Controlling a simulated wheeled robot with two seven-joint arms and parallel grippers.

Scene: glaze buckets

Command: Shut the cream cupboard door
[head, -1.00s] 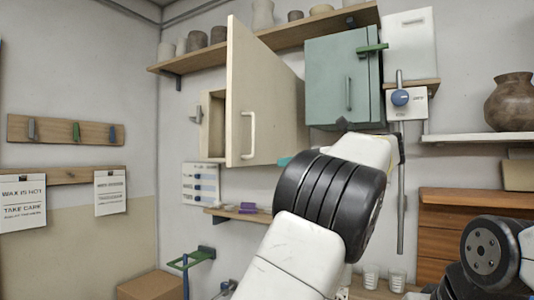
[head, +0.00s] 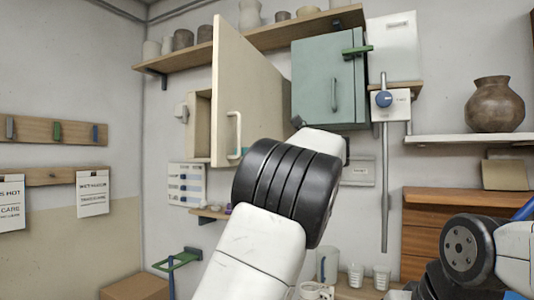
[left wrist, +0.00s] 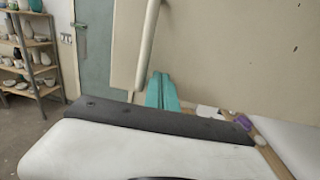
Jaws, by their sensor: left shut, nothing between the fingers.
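The cream cupboard door (head: 245,90) stands wide open in the head view. Its free edge juts toward me, and its pale bar handle (head: 233,135) is on the visible face. Part of the cupboard body (head: 199,125) shows behind it at left. In the left wrist view the cream door panel (left wrist: 230,50) fills the upper right, with the handle (left wrist: 147,45) hanging in front of it. My left gripper (left wrist: 161,88) has teal fingers, shut and empty, near the handle's lower end; I cannot tell whether they touch. In the head view my left arm mostly hides it. My right gripper is out of view.
A teal cupboard (head: 325,80) hangs right of the cream door, below a wooden shelf (head: 285,30) with pots. A switch box (head: 390,102) with a blue knob and a vertical pipe are further right. A brown vase (head: 495,105) stands on a white shelf.

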